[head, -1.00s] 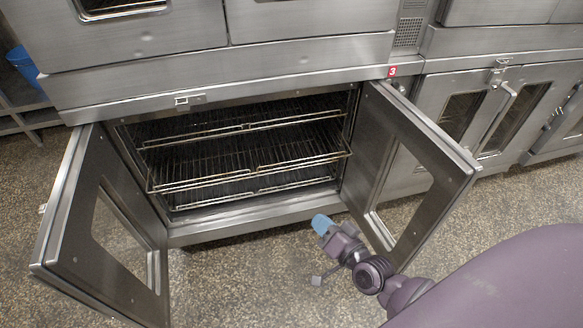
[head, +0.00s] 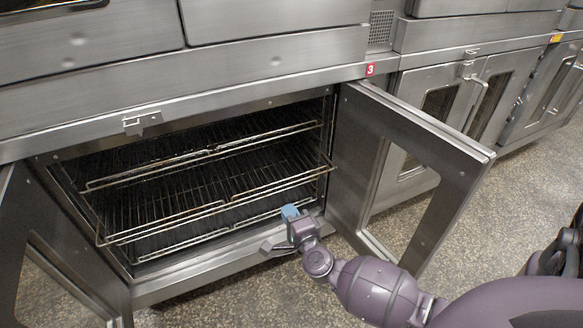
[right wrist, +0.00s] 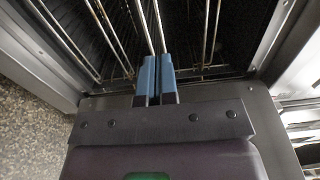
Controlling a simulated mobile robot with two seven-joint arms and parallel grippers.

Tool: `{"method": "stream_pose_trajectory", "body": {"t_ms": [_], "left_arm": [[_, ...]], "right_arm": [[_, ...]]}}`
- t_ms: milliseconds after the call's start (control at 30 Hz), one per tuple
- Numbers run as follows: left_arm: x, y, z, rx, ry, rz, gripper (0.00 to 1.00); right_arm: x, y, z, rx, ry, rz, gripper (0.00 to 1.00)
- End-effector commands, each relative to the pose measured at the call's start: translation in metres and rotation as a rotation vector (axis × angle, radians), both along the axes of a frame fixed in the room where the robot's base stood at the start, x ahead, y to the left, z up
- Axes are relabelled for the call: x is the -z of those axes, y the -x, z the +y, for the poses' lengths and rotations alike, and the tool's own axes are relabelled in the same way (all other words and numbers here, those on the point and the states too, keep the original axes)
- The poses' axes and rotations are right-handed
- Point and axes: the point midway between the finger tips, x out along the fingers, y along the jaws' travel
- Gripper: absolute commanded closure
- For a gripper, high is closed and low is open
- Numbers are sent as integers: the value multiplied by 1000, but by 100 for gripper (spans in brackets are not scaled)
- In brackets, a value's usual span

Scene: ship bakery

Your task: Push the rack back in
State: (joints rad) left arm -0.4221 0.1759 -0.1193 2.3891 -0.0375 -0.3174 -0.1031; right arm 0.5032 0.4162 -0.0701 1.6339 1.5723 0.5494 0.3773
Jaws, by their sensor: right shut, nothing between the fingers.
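The oven stands with both doors open, the left door (head: 60,275) and the right door (head: 425,150). Inside are several wire racks. The middle rack (head: 205,198) sticks out past the front of the oven opening, further than the upper rack (head: 200,152). My right gripper (head: 290,211) is shut and empty, with blue fingertips, in front of the lower right part of the opening, below the middle rack's front edge. In the right wrist view its blue fingers (right wrist: 155,80) point into the oven, with rack wires (right wrist: 160,30) just beyond; I cannot tell whether they touch. My left gripper is not in view.
The right door's inner edge is close to the right of my arm. The oven's bottom front sill (head: 200,270) lies below the gripper. Another oven with shut doors (head: 470,100) stands at the right. The speckled floor (head: 480,215) is clear.

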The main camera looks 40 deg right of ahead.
Motion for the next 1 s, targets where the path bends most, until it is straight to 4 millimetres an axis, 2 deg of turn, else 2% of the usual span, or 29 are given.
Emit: {"method": "stream_pose_trajectory", "body": {"t_ms": [300,500,700,1000], "left_arm": [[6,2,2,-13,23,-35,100],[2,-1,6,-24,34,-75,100],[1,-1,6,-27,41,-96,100],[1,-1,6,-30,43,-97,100]], "right_arm": [[5,-52,-15,-2,1,6,100],[5,-76,-21,-2,2,6,100],[2,-87,-25,-2,1,3,100],[1,-89,-25,-2,0,2,100]]}}
